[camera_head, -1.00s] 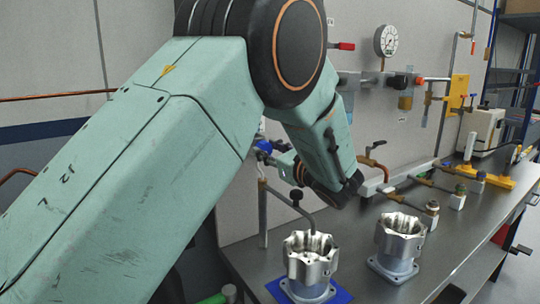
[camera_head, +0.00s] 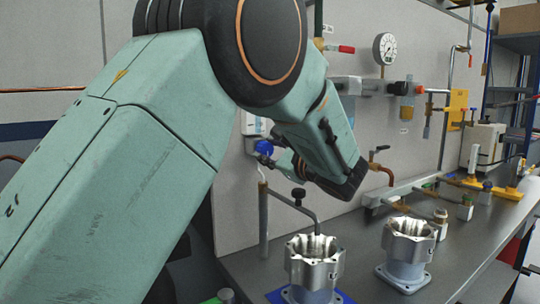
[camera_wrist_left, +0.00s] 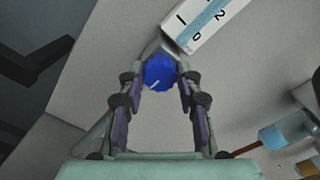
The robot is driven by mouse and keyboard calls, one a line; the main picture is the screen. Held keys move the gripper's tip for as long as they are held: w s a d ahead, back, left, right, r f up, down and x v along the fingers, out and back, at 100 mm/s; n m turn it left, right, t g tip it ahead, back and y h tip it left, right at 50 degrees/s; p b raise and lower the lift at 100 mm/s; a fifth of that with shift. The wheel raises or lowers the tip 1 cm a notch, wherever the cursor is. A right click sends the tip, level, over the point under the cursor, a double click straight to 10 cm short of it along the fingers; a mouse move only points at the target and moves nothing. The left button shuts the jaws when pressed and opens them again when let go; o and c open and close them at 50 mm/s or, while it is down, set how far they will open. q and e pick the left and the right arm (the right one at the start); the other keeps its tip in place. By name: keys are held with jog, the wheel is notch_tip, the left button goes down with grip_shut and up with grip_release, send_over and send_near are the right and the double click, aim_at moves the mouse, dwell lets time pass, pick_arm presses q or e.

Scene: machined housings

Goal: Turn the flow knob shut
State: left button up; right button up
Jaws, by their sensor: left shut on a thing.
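The blue flow knob (camera_wrist_left: 159,72) sits between the fingertips of my left gripper (camera_wrist_left: 160,80) in the left wrist view. A short white line on its face points to the lower left. The gripper is shut on the knob, with a fingertip at each side. A white flow scale (camera_wrist_left: 207,22) with black digits stands beside the knob. In the head view the knob (camera_head: 264,147) is on the wall at the end of my left gripper (camera_head: 273,160), partly hidden by it. My left forearm covers much of the left side. My right gripper is not seen.
Two machined housings (camera_head: 314,262) (camera_head: 407,246) stand on the grey bench (camera_head: 385,290), the nearer on a blue mat. Pipes, valves and a gauge (camera_head: 385,48) line the wall.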

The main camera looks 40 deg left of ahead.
pick_arm(q)
jog(key=shift+f, duration=0.1)
jog(key=o, duration=1.1)
jog(key=shift+w+a, duration=0.1)
jog(key=shift+w, duration=0.05)
jog(key=shift+o, duration=0.2)
notch_tip(320, 180, up, 10)
